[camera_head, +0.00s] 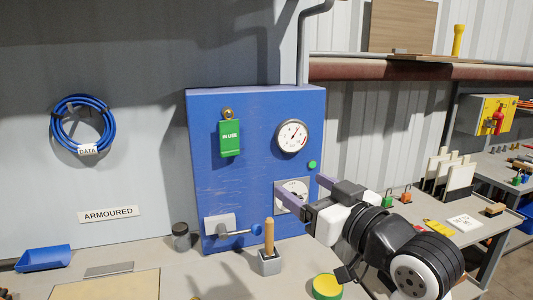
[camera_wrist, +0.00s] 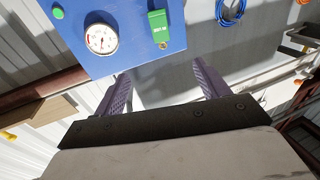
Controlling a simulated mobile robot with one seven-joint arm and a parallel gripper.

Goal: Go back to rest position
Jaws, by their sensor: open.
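My gripper (camera_head: 308,190) is in front of the lower right part of a blue panel box (camera_head: 215,175) in the head view. Its two purple-grey fingers are spread apart with nothing between them. The wrist view also shows the open gripper (camera_wrist: 160,82) with both fingers apart. A second dial (camera_head: 293,194) lower down is partly hidden behind the fingers. A lever with a blue end (camera_head: 235,232) sticks out at the lower left of the panel.
A wooden-handled tool (camera_head: 269,236) stands in a grey block beneath the panel. A green and yellow round item (camera_head: 326,287) lies near my arm. A dark jar (camera_head: 181,236) and blue tray (camera_head: 43,258) stand left.

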